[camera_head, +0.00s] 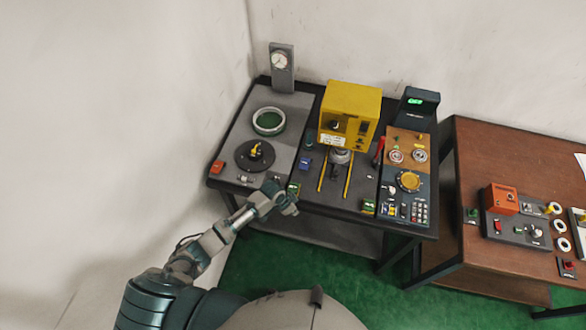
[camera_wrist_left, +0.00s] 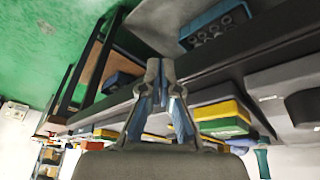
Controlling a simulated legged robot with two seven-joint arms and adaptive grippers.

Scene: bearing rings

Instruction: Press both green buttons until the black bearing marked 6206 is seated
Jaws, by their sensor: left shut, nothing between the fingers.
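The yellow press (camera_head: 350,108) stands at the back of the dark table, with a round grey part (camera_head: 341,156) beneath it. A small dark piece (camera_head: 334,172) sits below that; I cannot read a 6206 mark or tell how deep any bearing sits. One green button box (camera_head: 294,188) is at the front left of the press, the other (camera_head: 368,206) at the front right. My left gripper (camera_head: 291,208) is shut and empty, just in front of the left button box. In the left wrist view its fingertips (camera_wrist_left: 160,66) are together, beside a yellow-green box (camera_wrist_left: 222,118). My right gripper is not in view.
Yellow rails (camera_head: 346,181) run forward from the press. A red lever (camera_head: 379,151) and a keypad panel (camera_head: 408,208) are to the right. A round black fixture (camera_head: 255,156) and a green-centred ring (camera_head: 268,121) are left. A brown table (camera_head: 470,160) stands further right.

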